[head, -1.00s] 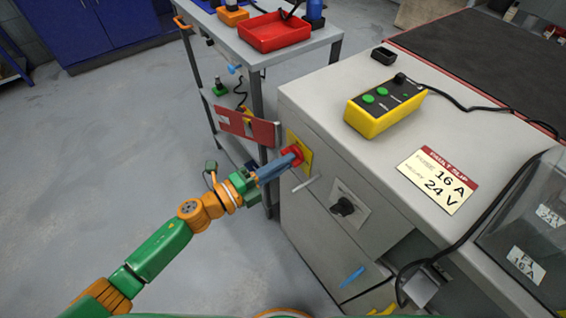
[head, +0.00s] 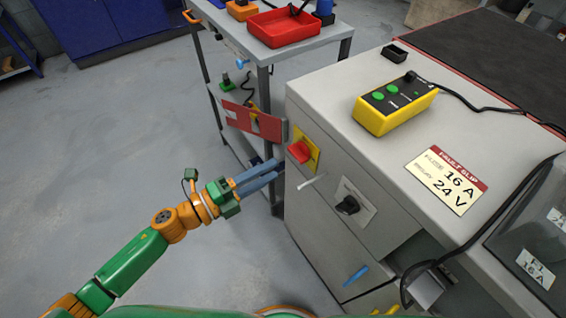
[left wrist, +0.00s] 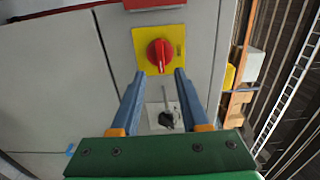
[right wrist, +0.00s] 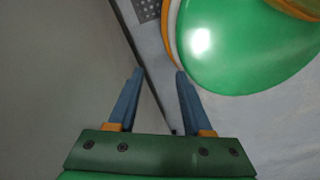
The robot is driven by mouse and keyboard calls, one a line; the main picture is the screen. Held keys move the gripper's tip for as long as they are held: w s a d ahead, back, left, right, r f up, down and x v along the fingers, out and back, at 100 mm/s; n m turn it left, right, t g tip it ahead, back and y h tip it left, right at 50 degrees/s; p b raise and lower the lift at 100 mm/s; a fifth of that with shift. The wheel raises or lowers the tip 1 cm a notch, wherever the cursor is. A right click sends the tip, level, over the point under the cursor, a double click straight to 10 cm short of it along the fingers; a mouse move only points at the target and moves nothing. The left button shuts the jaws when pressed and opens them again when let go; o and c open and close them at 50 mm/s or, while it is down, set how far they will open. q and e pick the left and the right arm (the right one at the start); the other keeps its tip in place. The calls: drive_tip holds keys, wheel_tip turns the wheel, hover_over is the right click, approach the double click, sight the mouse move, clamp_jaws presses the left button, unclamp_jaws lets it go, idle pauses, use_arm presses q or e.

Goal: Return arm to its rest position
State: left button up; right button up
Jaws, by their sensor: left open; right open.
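My left arm comes in from the left in the head view, with its left gripper (head: 277,170) beside the grey cabinet's front. Its blue fingers are apart and empty, clear of the red rotary switch (head: 299,151) on its yellow plate. In the left wrist view the same gripper (left wrist: 159,74) is open, with the red switch (left wrist: 160,52) beyond the fingertips and the black knob (left wrist: 167,119) showing between the fingers. My right gripper (right wrist: 159,72) shows only in the right wrist view. It is open and empty, near green and orange curved parts.
The grey cabinet (head: 330,240) fills the right side, with a yellow button box (head: 393,107) and a fault slip (head: 446,181) on top. A cart (head: 290,53) with a red tray (head: 283,27) stands behind my left gripper. The floor (head: 90,150) at left is clear.

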use_arm(q)
drive_tip(key=shift+s+a, duration=0.3)
drive_tip(key=shift+a, duration=0.1)
